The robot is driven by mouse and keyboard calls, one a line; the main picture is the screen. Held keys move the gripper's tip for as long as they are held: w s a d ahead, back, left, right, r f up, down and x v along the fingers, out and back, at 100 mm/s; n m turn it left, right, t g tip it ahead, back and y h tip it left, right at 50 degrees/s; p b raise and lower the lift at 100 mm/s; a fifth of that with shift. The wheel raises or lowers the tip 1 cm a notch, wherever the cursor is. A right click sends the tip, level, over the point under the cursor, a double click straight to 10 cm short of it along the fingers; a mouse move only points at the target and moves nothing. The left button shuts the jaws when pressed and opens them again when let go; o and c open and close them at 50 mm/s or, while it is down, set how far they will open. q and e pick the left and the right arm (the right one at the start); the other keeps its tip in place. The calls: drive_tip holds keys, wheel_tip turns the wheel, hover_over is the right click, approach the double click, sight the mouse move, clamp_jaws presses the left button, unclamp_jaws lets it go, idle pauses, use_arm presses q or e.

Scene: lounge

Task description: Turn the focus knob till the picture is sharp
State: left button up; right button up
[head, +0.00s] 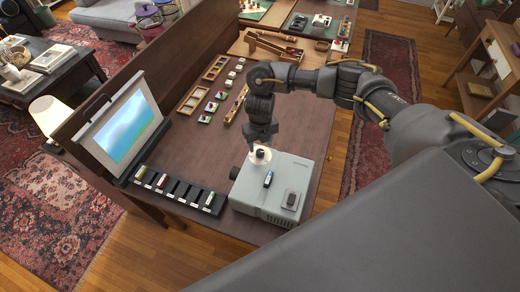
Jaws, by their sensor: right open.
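A pale grey projector (272,188) stands on the dark wooden table. A round knob with a light disc (260,156) is on its top at the back left. My right gripper (260,143) points down over this knob, its fingertips at or just above it; I cannot tell whether they touch it. The gripper is open, and it partly hides the knob. A screen (124,129) stands at the left of the table and shows a blurred picture of blue, white and green. My left gripper is not in view.
A black slotted rack (181,190) with small pieces lies in front of the screen. Wooden trays (192,98) and small coloured blocks (211,107) lie farther back. A lamp (50,117) stands left of the table. Bare tabletop shows between rack and blocks.

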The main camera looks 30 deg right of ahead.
sight(260, 151)
drive_tip(key=f, duration=0.4)
drive_tip(key=shift+w, duration=0.25)
drive_tip(key=shift+s, duration=0.2)
drive_tip(key=shift+w+f, duration=0.15)
drive_tip(key=shift+f, duration=0.1)
drive_tip(key=shift+r, duration=0.1)
drive_tip(key=c, duration=0.7)
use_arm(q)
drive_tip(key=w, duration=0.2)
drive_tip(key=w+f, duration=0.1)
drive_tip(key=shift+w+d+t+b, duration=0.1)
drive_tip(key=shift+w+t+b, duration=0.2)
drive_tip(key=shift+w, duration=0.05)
use_arm(e)
drive_tip(key=shift+c, duration=1.3)
